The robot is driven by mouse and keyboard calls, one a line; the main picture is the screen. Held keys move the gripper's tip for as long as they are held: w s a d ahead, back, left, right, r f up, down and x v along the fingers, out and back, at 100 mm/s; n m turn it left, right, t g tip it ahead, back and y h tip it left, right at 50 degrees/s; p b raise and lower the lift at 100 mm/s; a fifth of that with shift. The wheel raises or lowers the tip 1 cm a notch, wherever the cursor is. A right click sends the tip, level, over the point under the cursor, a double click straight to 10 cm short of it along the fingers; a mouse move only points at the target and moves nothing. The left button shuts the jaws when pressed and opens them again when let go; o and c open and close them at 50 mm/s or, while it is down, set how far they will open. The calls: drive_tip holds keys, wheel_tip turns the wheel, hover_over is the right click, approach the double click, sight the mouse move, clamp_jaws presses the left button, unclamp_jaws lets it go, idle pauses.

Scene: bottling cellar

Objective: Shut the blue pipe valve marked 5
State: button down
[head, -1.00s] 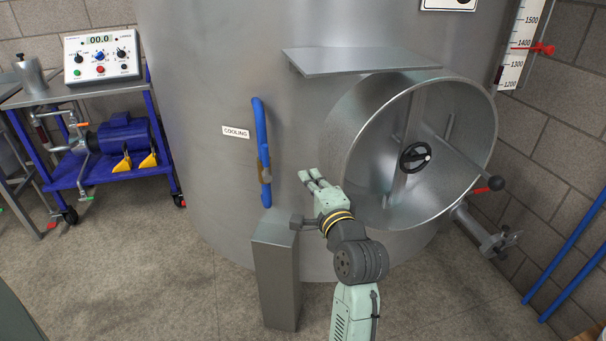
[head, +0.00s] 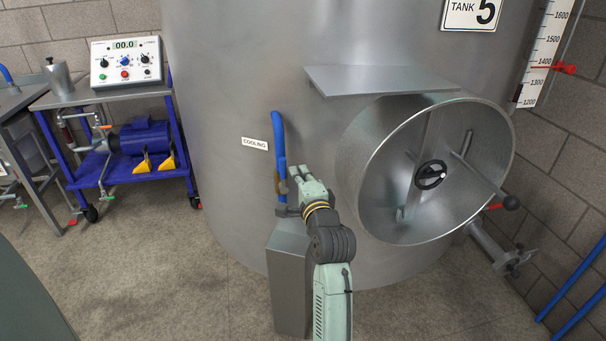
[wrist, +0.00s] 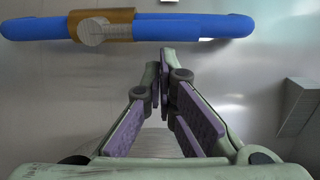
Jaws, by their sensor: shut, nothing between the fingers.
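The blue pipe (head: 278,140) runs upright on the steel tank beside a COOLING label (head: 255,144). A brass valve body (head: 283,188) sits on its lower part. In the wrist view the pipe (wrist: 195,27) lies across the top, with the brass body (wrist: 124,17) and a grey round-ended handle part (wrist: 97,31) at upper left. How the handle is turned is unclear. My gripper (head: 298,170) is shut and empty, just right of the pipe. In the wrist view its fingertips (wrist: 165,52) show just below the pipe, right of the valve; contact cannot be told.
A TANK 5 sign (head: 471,14) is on the tank. A round manway (head: 430,170) sticks out at right, under a steel shelf (head: 380,80). A blue trolley (head: 130,179) with a pump stands at left. The floor (head: 150,270) at front left is clear.

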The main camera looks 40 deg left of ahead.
drive_tip(key=shift+s+a+r+n+p, duration=0.35)
drive_tip(key=shift+s+n, duration=0.1)
drive_tip(key=shift+n, duration=0.55)
drive_tip(key=s+a+f+n, duration=0.3)
drive_tip(key=s+a+n, duration=0.2)
drive_tip(key=n, duration=0.9)
drive_tip(key=shift+s+a+f+n+h+b, duration=0.2)
drive_tip(key=shift+s+a+n+h+b, duration=0.15)
drive_tip(key=shift+s, duration=0.55)
drive_tip(key=shift+a+f, duration=0.1)
drive_tip(key=s+d+r, duration=0.4)
drive_tip(key=s+d, duration=0.3)
drive_tip(key=d, duration=0.1)
drive_tip(key=shift+d+r, duration=0.15)
drive_tip(key=shift+r, duration=0.1)
